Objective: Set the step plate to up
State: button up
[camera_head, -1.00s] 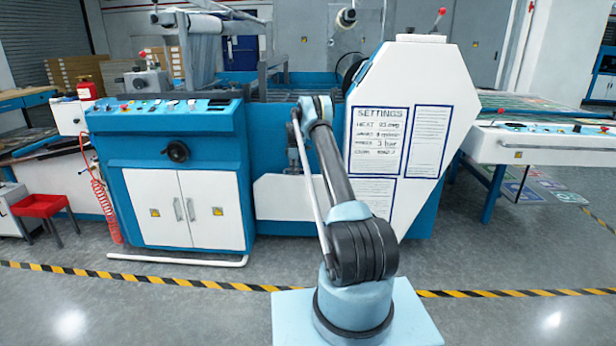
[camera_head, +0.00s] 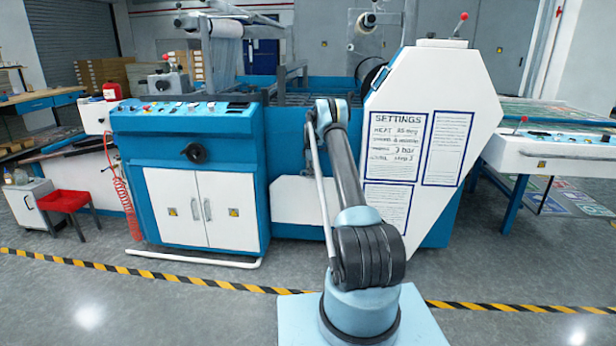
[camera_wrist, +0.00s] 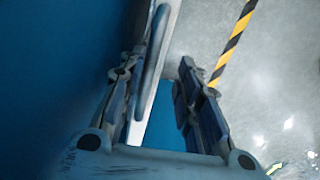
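A long white bar (camera_head: 193,258) lies low along the foot of the white-doored cabinet in the head view. It may be the step plate; I cannot tell for sure, nor whether it is up or down. My gripper (camera_wrist: 160,98) shows in the wrist view with its two fingers apart. Between and beyond the fingers are a pale strip with a grey curved bar (camera_wrist: 150,75) and a blue surface. I cannot tell whether the fingers touch them. In the head view my gripper is hidden behind my arm.
The blue machine (camera_head: 190,122) and its white side cover (camera_head: 440,95) stand ahead. A red stool (camera_head: 64,200) is at left, a white table (camera_head: 545,152) at right. Yellow-black floor tape (camera_head: 480,306) crosses in front. The grey floor before the cabinet is clear.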

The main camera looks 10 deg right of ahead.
notch_tip(320, 180, up, 12)
jog(key=shift+s, duration=0.3)
dwell(0.3)
jog(key=shift+f, duration=0.1)
